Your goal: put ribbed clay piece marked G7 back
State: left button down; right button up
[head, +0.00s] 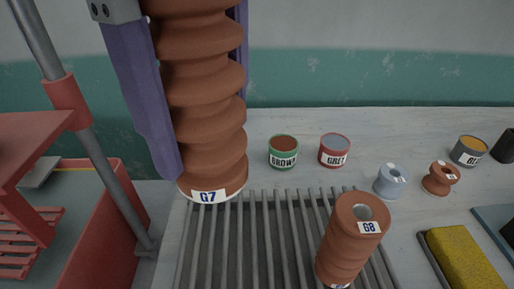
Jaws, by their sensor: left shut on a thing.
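The tall ribbed brown clay piece marked G7 (204,110) is upright at the upper left of the head view, its top cut off by the frame edge. Its G7 label is on a pale band at its base. My left gripper (190,90) is shut on it, with purple fingers on both sides. Its base shows over the back left of a grey slatted rack (255,230); I cannot tell whether it touches. A second ribbed brown piece marked G8 (348,245) stands on the rack's right part. My right gripper is not in view.
Behind the rack stand a green can (283,152) and a red can (334,150). A pale blue spool (391,181), a small brown piece (440,178) and a yellow block (463,258) are at right. A red frame with a grey post (95,165) is at left.

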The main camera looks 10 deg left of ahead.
pick_arm(q)
notch_tip(320, 180, down, 20)
jog(key=shift+r+b, duration=0.1)
jog(key=shift+b, duration=1.1)
jog(key=shift+f, duration=0.2)
grip_release()
jog(key=shift+r, duration=0.1)
notch_tip(320, 180, up, 12)
jog(key=p, duration=0.1)
jog(key=shift+r, duration=0.1)
